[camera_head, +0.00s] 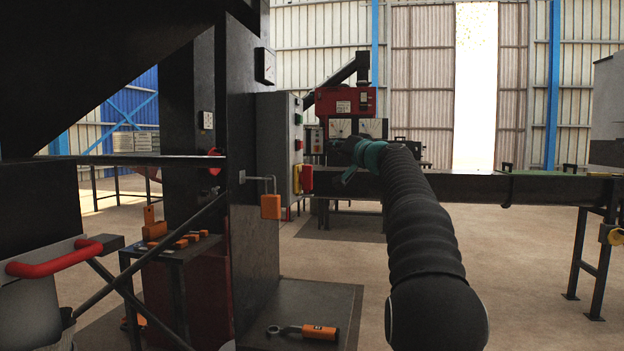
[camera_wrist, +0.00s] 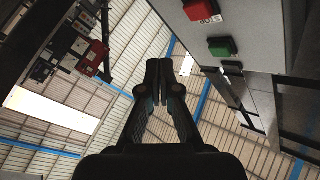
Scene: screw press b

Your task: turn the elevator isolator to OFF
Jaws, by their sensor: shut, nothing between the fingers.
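A grey control cabinet (camera_head: 272,140) stands left of centre in the head view. On its right-hand face, low down, is a red handle on a yellow plate (camera_head: 306,179), which looks like the isolator; its set position is too small to read. My gripper (camera_head: 345,148) is right of the cabinet, at the end of my dark arm, and appears apart from it. In the wrist view my gripper (camera_wrist: 158,70) is shut and empty. The cabinet face there shows a red button (camera_wrist: 201,10) and a green button (camera_wrist: 222,47). The red handle is not seen in the wrist view.
An orange-handled ratchet (camera_head: 303,331) lies on the dark plate below. A red machine (camera_head: 345,101) stands behind my gripper. A long dark bench (camera_head: 470,188) runs to the right.

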